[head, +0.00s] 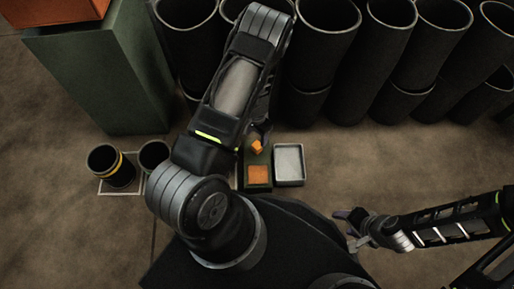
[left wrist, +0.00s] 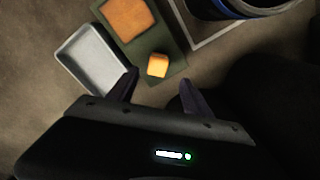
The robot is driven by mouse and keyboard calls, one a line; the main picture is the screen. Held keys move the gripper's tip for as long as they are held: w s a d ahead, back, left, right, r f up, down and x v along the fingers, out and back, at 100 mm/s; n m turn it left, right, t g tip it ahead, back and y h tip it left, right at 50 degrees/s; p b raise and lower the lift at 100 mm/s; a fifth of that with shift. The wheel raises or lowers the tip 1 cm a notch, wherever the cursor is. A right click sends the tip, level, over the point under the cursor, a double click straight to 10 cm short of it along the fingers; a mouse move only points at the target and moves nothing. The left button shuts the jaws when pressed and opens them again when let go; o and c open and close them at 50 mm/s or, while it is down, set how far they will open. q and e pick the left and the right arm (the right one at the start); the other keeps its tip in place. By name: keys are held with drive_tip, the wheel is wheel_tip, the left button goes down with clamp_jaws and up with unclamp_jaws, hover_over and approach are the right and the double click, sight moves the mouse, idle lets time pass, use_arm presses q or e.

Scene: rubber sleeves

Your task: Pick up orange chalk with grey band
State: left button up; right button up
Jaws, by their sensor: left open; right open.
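A small orange block (head: 257,146), which seems to be the chalk, sits on the dark green board (head: 258,187). It also shows in the left wrist view (left wrist: 157,65); I cannot make out a grey band on it. My left gripper (left wrist: 158,84) is open and empty, with the block just beyond and between its fingertips in that view. In the head view my left arm hides most of this gripper. My right gripper (head: 350,228) is open and apart from the board, at the lower right.
An orange square pad (head: 258,174) lies on the board. A grey tray (head: 290,165) stands beside it. A yellow-banded black sleeve (head: 110,166) and another sleeve (head: 153,156) stand left. Large black tubes (head: 325,50) line the back; a green box (head: 90,75) stands back left.

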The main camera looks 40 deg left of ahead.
sight(257, 145)
use_arm(q)
drive_tip(key=shift+f+b, duration=0.5)
drive_tip(key=shift+f, duration=0.8)
drive_tip(key=shift+f, duration=0.1)
drive_tip(key=f+b, duration=0.1)
drive_tip(key=f, duration=0.1)
drive_tip(key=f+b, duration=0.1)
drive_tip(key=f, duration=0.1)
drive_tip(key=shift+s+d+f+b, duration=0.1)
drive_tip(key=shift+d+b, duration=0.1)
drive_tip(key=shift+b, duration=0.1)
drive_tip(key=shift+f, duration=0.45)
clamp_jaws()
